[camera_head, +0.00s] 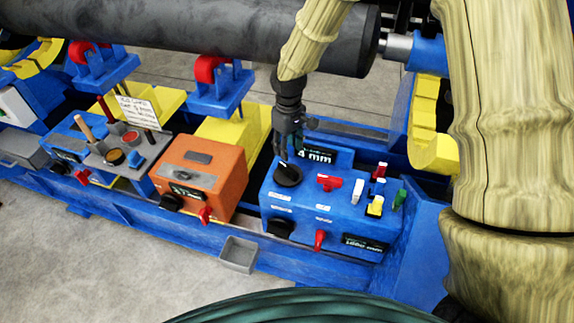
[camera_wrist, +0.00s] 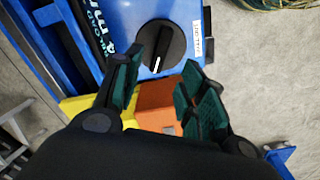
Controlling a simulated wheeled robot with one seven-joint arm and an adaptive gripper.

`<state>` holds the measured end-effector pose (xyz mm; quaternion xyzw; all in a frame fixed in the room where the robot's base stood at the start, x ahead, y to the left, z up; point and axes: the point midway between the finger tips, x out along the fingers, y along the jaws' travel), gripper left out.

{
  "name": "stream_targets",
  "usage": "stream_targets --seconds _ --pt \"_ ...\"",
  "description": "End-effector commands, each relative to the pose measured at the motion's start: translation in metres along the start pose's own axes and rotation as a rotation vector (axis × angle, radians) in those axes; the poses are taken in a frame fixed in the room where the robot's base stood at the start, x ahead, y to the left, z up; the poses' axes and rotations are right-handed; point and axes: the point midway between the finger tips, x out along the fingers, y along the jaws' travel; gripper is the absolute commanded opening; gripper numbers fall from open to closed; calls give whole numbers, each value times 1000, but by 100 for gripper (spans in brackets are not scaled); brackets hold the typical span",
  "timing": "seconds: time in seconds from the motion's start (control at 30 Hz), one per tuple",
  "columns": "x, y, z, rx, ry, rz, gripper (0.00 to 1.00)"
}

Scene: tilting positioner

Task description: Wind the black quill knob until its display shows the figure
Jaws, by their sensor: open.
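A black round knob (camera_head: 288,174) with a white pointer line sits on top of the blue control box (camera_head: 338,207). It also shows in the wrist view (camera_wrist: 172,40), beside a small white label (camera_wrist: 203,35) too unclear to read. A dark display (camera_head: 316,156) behind the knob ends in "4 mm"; my gripper hides its left part. My gripper (camera_head: 287,150) is open and points down just above the knob. In the wrist view its fingertips (camera_wrist: 160,72) are spread, with the knob beyond them; contact cannot be told.
The same box carries red, white, yellow and green switches, a front black knob (camera_head: 281,228) and a second display (camera_head: 365,243) reading about 1050 mm. An orange box (camera_head: 199,175) stands to the left. A large dark cylinder (camera_head: 220,30) lies behind. A grey tray (camera_head: 238,254) sits in front.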

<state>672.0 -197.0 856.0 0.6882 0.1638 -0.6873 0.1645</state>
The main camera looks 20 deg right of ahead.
Motion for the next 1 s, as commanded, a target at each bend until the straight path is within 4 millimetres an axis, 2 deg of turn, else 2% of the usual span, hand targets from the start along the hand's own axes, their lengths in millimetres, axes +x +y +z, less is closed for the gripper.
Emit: stream_targets --seconds 0.6,0.8,1.0 --pt "80 -1 0 -2 -1 -1 41" --pt "94 -1 0 -2 -2 -1 41" --pt "99 -1 0 -1 0 -1 41"
